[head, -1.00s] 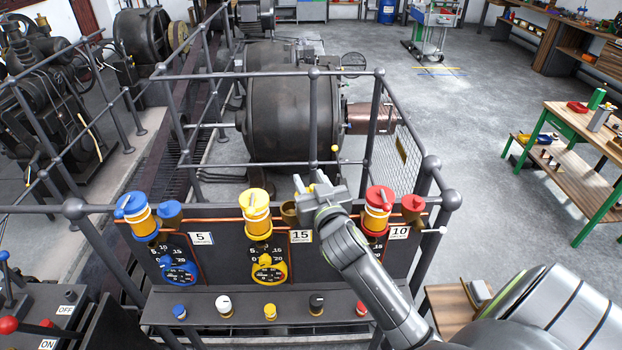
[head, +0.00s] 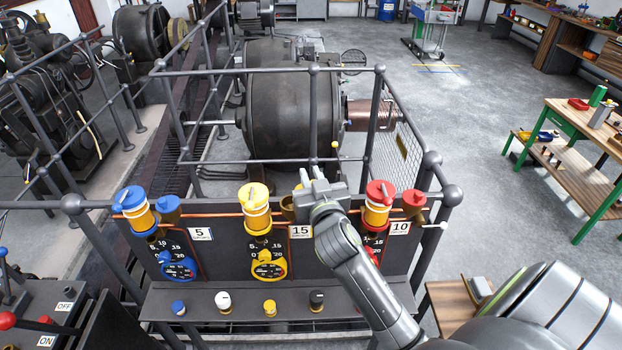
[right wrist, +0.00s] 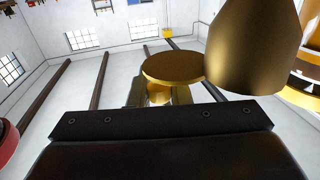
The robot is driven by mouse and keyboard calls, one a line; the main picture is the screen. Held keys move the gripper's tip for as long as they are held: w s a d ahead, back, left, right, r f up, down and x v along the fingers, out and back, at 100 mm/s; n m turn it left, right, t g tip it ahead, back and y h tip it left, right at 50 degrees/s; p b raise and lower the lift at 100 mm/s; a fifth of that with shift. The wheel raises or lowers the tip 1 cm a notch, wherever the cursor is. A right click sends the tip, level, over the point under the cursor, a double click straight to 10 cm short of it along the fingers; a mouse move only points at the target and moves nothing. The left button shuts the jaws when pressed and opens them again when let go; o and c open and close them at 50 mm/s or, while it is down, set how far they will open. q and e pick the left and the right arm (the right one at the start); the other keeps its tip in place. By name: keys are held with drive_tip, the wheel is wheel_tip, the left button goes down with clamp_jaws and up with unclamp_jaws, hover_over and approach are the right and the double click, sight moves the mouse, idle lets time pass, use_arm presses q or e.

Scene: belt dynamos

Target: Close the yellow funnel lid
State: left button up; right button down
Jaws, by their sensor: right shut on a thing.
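The brass funnel (head: 288,207) beside the yellow-capped oiler (head: 256,206) stands on the panel, partly hidden by my right gripper (head: 312,177). In the right wrist view, a round brass lid (right wrist: 172,68) sits beside the large brass funnel body (right wrist: 254,48), swung to the side rather than covering it. The right gripper's fingers (right wrist: 158,93) are shut on the lid's small lower part; the exact grip is partly hidden. My left gripper is not in view.
A blue-capped oiler (head: 134,208) stands left and a red-capped oiler (head: 379,203) right of my gripper. Metal railing (head: 270,71) rises behind the panel. Several small knobs line the front shelf (head: 245,309).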

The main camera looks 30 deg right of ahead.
drive_tip(key=s+m+g+h+b, duration=0.1)
drive_tip(key=m+g+h+b, duration=0.1)
drive_tip(key=h+b, duration=0.1)
drive_tip(key=a+m+g+h+b, duration=0.1)
drive_tip(key=m+g+h+b, duration=0.2)
drive_tip(key=b, duration=0.1)
drive_tip(key=s+a+m+g+h+b, duration=0.1)
drive_tip(key=m+g+h+b, duration=0.1)
drive_tip(key=m+h+b, duration=0.1)
drive_tip(key=shift+s+f+b, duration=0.25)
drive_tip(key=shift+s+b, duration=0.05)
drive_tip(key=shift+b, duration=0.5)
drive_tip(key=shift+s+a+r+m+g+h+b, duration=0.15)
drive_tip(key=shift+m+g+h+b, duration=0.3)
drive_tip(key=shift+g, duration=0.3)
drive_tip(key=shift+s+a+r+m+g+h+b, duration=0.1)
drive_tip(key=shift+m+g+h+b, duration=0.35)
drive_tip(key=shift+g, duration=0.3)
drive_tip(key=c, duration=1.3)
unclamp_jaws()
drive_tip(key=shift+c, duration=0.2)
wheel_tip(320, 180, up, 10)
drive_tip(key=b, duration=0.1)
drive_tip(key=shift+b, duration=0.35)
